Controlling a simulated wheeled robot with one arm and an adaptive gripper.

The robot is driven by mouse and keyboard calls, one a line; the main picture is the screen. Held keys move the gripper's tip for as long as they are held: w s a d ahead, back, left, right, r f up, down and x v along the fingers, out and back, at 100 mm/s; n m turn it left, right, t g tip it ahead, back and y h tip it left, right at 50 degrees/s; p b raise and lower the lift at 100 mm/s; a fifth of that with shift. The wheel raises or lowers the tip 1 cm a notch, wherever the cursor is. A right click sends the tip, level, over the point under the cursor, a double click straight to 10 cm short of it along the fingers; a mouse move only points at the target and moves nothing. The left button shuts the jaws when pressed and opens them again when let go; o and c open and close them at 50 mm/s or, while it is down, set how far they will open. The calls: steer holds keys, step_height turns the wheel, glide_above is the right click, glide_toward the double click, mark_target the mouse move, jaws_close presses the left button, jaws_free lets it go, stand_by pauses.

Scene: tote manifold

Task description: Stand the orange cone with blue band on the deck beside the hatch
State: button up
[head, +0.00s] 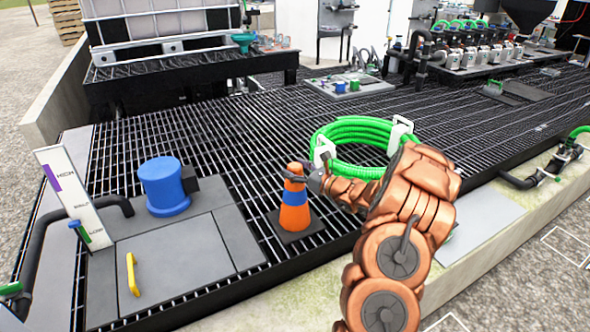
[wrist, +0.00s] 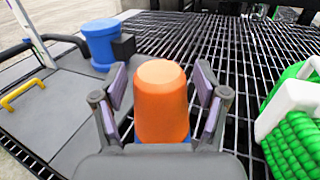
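The orange cone with a blue band (head: 295,215) stands upright on its dark square base on the black grating. It is just right of the grey hatch (head: 185,262), which has a yellow handle (head: 132,273). My gripper (head: 296,173) is at the cone's upper part. In the wrist view, the open fingers of my gripper (wrist: 161,74) stand on either side of the orange cone top (wrist: 160,100), with a visible gap at each side. The cone's base is hidden there by the gripper body.
A blue cylinder (head: 165,185) stands on the hatch area's far side. A coiled green hose (head: 355,133) with white brackets lies right of the cone, close to my arm. A white level board (head: 72,197) stands at left. Open grating lies beyond the cone.

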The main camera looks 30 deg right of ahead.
steer(key=shift+s, duration=0.1)
stand_by(0.3)
steer(key=v, duration=1.2)
steer(key=a+r+n+g+y, duration=0.3)
steer(key=a+n, duration=0.2)
steer(key=a, duration=0.5)
steer(key=a+r+n+g+y, duration=0.3)
steer(key=a+n, duration=0.1)
steer(key=a, duration=0.6)
steer(key=s+a+r+n+g, duration=0.1)
steer(key=s+a+n+g, duration=1.05)
steer(key=a, duration=0.75)
steer(key=s+f+n+g+h, duration=0.25)
steer(key=s+n+h, duration=0.5)
steer(key=s, duration=1.05)
steer(key=s+d+n+h, duration=0.1)
steer(key=s+d, duration=0.1)
steer(key=s+d+n+h, duration=0.1)
steer(key=s+d+n, duration=0.1)
steer(key=s+d+n+h, duration=0.1)
steer(key=s+d+h, duration=0.1)
steer(key=d, duration=0.1)
steer(key=shift+s+r, duration=0.15)
steer(key=shift+r, duration=0.15)
